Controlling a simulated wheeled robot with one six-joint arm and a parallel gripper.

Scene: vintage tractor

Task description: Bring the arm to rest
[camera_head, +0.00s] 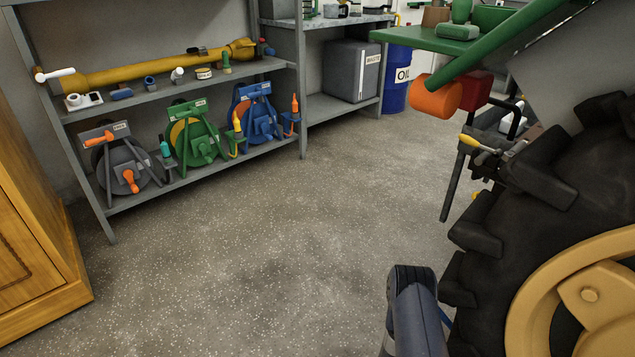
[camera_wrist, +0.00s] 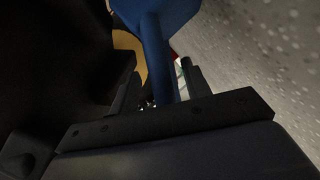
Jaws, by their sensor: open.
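In the wrist view my gripper (camera_wrist: 160,85) shows dark and close to the camera, with its two fingers apart. I see nothing held between them. A blue bar shows beyond the fingers; I cannot tell what it belongs to. In the head view a blue-grey link of my arm (camera_head: 415,315) stands at the bottom, right of centre. It appears just left of the tractor's big black tyre (camera_head: 480,270); I cannot tell the gap between them. My gripper itself does not show clearly in the head view.
The tractor's yellow wheel (camera_head: 600,270) fills the lower right. A grey shelf (camera_head: 200,185) with several reels stands at the back left. A wooden cabinet (camera_head: 30,220) is at the left edge, a blue oil drum (camera_head: 396,85) at the back. The speckled floor (camera_head: 260,240) between is clear.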

